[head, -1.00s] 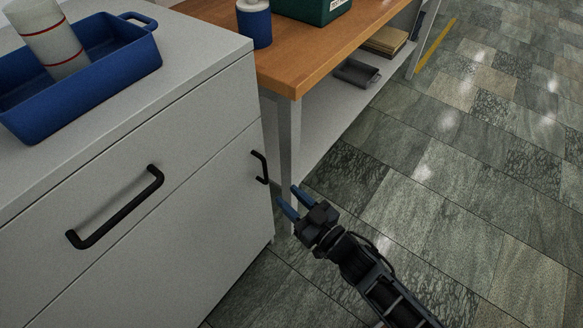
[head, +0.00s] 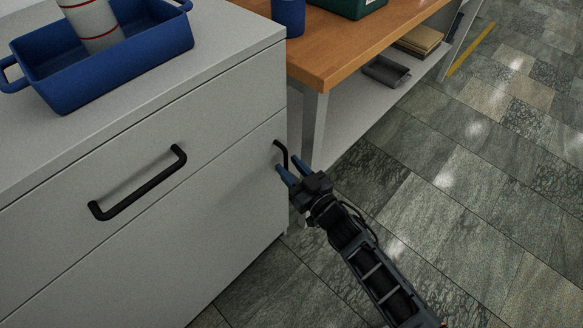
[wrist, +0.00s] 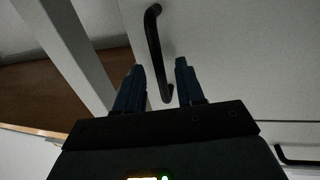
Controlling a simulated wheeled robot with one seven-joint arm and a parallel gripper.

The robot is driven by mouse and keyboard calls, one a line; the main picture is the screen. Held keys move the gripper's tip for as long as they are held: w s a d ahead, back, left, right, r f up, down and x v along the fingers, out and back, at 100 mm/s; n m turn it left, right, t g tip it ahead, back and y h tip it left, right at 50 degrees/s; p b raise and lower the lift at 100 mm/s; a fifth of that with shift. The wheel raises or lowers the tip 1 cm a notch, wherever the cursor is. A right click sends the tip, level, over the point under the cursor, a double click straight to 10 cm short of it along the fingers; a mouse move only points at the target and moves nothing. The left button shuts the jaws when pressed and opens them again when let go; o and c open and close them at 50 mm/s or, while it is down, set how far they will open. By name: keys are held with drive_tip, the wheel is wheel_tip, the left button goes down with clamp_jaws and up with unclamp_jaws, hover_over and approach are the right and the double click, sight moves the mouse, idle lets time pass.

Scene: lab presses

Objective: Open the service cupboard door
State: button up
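The service cupboard is a grey-white cabinet whose lower door (head: 200,238) is closed flush with its front. A black vertical door handle (head: 281,153) sits near the door's upper right edge. My gripper (head: 288,169) is at this handle, its two blue fingers pointing toward the door. In the wrist view the handle (wrist: 157,50) runs down between the two spread fingers (wrist: 157,80), with a visible gap on both sides. The fingers are open and not shut on the handle. The handle's lower part is hidden by a finger in the head view.
A drawer with a black horizontal handle (head: 138,186) is above the door. A blue tray (head: 115,70) holding a striped cylinder (head: 90,22) stands on top. A wooden-topped bench (head: 350,55) with a leg (head: 314,130) stands close on the right. Tiled floor (head: 440,190) is clear.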

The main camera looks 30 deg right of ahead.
clamp_jaws()
drive_tip(key=shift+s, duration=0.15)
idle(0.4)
